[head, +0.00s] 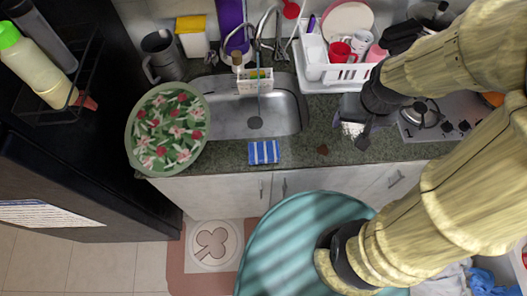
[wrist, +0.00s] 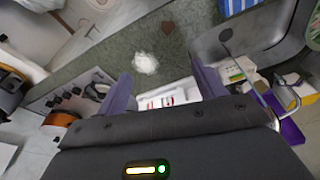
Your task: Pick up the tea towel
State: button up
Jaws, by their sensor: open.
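The tea towel (head: 264,152) is a small blue-and-white striped cloth at the counter's front edge, just below the sink in the head view. My gripper (head: 358,136) is over the counter to the right of the sink, apart from the towel. In the wrist view its two fingers (wrist: 165,86) are spread, with no towel between them. Part of the counter beneath the gripper is hidden in the head view.
The sink (head: 225,118) lies behind the towel. A floral tray (head: 168,128) is at its left, and a white dish rack (head: 345,73) with mugs stands behind my gripper. A stove (head: 440,118) is at right. A small brown heart-shaped item (head: 322,149) lies between towel and gripper.

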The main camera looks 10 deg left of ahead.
jog(key=o, duration=0.6)
jog(key=a, duration=0.1)
jog(key=w+a+f+b, duration=0.1)
jog(key=a, duration=0.1)
jog(key=shift+w+a+f+n, duration=0.1)
jog(key=shift+w+f+n, duration=0.1)
jog(key=shift+n, duration=0.1)
jog(key=n+g+b, duration=0.2)
jog(key=g+b, duration=0.1)
jog(key=b, duration=0.1)
send_over(264, 150)
notch_tip(264, 150, down, 5)
jog(key=shift+f, duration=0.1)
notch_tip(264, 150, down, 12)
jog(key=shift+w+f+p, duration=0.1)
jog(key=shift+f+p, duration=0.05)
jog(key=shift+p, duration=0.5)
jog(key=shift+f, duration=0.1)
